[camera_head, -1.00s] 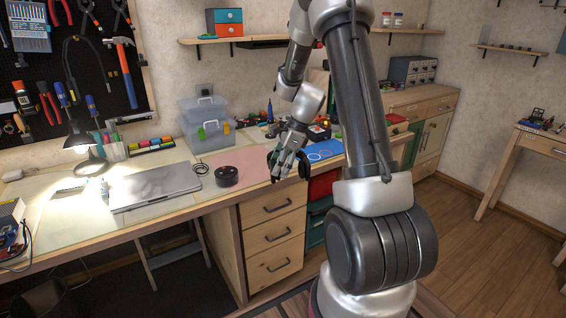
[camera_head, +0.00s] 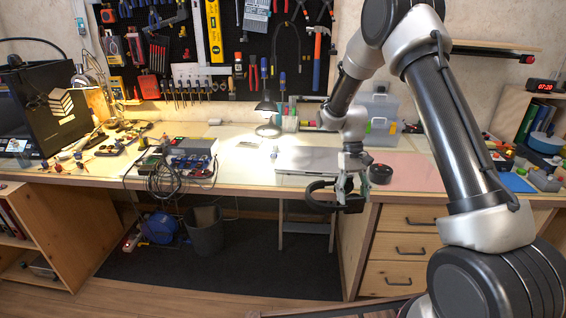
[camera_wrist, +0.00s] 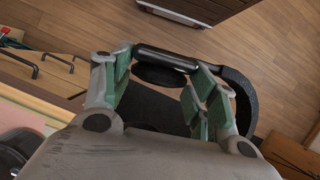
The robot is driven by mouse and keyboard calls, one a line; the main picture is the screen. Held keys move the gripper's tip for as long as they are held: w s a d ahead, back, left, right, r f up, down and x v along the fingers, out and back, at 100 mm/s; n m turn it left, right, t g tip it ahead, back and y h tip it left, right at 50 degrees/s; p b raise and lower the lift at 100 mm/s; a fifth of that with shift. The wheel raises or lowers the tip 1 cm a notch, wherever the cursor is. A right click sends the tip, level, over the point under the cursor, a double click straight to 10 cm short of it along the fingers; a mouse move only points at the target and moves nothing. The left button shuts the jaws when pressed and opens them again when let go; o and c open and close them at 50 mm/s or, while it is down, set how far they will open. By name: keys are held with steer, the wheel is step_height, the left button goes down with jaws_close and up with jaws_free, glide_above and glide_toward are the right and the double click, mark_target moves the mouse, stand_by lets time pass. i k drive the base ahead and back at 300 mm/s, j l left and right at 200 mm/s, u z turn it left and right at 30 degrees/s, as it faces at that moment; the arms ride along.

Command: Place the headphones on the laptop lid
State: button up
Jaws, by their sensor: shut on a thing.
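The black headphones (camera_head: 322,196) are held by my gripper (camera_head: 350,187) in front of the desk's front edge. In the wrist view the headphones (camera_wrist: 165,60) lie between the green-padded fingers of my gripper (camera_wrist: 160,85), with the band curving to the right. The closed grey laptop (camera_head: 306,160) lies flat on the desk, just behind and left of my gripper in the head view. My arm hides part of its right side. The laptop lid looks bare where it shows.
A round black object (camera_head: 380,174) sits right of the laptop on the pink mat (camera_head: 415,172). A lit desk lamp (camera_head: 266,108) stands behind the laptop. Electronics with coiled cables (camera_head: 165,175) lie to the left. Drawers (camera_head: 400,245) are below the desk's right part.

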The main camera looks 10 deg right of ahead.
mark_target(315, 158)
steer(key=i+l+u, duration=0.1)
steer(key=i+u, duration=0.3)
steer(key=i+l+u, duration=0.15)
steer(key=u, duration=0.25)
